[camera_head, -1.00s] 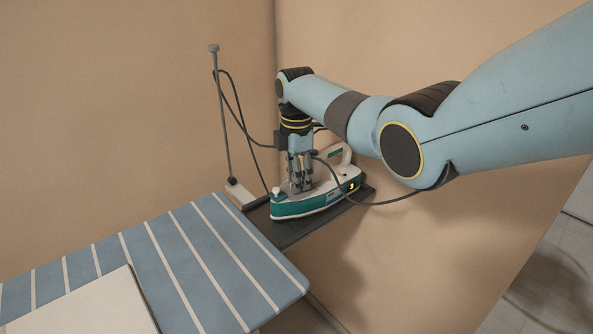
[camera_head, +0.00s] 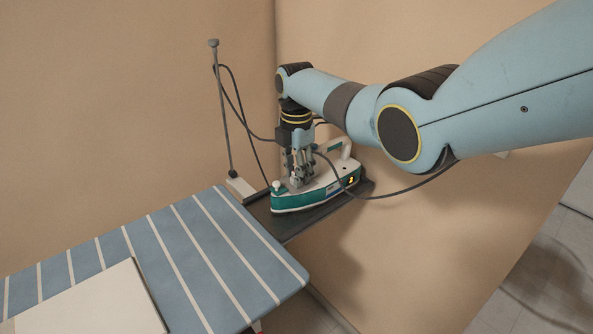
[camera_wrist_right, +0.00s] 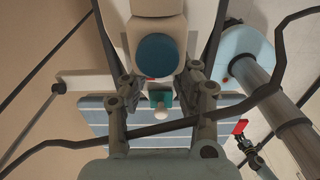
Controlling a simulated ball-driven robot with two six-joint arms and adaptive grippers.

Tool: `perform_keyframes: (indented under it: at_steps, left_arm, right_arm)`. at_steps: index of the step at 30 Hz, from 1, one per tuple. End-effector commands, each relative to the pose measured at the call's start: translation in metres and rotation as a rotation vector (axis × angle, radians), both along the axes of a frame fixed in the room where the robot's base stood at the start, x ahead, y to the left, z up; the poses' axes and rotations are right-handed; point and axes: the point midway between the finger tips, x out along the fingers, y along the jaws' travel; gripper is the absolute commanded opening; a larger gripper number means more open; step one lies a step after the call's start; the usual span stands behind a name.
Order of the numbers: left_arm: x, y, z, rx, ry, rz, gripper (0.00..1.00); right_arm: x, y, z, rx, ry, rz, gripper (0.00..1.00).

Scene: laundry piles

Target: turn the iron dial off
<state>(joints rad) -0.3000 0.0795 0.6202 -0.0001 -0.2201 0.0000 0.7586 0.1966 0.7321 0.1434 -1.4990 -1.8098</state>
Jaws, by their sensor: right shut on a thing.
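The iron (camera_head: 315,194), teal and white, sits flat on a dark rest at the end of the ironing board, with a small lit orange spot on its side. My right gripper (camera_head: 298,180) points down onto its top, shut on the dial, which the fingers mostly hide. In the right wrist view my right gripper (camera_wrist_right: 160,85) has its fingers on both sides of the iron's middle. A blue round part (camera_wrist_right: 157,57) of the iron shows above them. A pale blue arm with grey linkages stands at the right; its jaws are unclear.
A thin upright post (camera_head: 224,110) holds the iron's cord behind. The wall is close behind.

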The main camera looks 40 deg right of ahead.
Motion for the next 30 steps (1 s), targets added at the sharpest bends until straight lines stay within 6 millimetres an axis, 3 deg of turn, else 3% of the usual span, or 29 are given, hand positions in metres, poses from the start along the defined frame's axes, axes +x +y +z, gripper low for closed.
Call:
perform_keyframes:
  at_steps: [1, 6, 17, 30]
  left_arm:
    - [0.000, 0.000, 0.000, 0.000, 0.000, 0.000, 0.00]
    - [0.000, 0.000, 0.000, 0.000, 0.000, 0.000, 0.00]
    - [-0.001, 0.002, 0.000, 0.002, 0.001, 0.000, 0.00]
    - [0.000, 0.001, 0.000, 0.001, 0.000, 0.000, 0.00]
  right_arm:
    - [0.001, 0.000, 0.001, -0.001, -0.004, 0.000, 0.31]
    - [0.001, 0.000, 0.001, -0.001, -0.002, -0.001, 0.52]
    - [0.001, 0.000, 0.008, -0.001, -0.002, -0.001, 0.52]
    - [0.001, -0.001, 0.097, -0.002, -0.005, -0.001, 0.52]
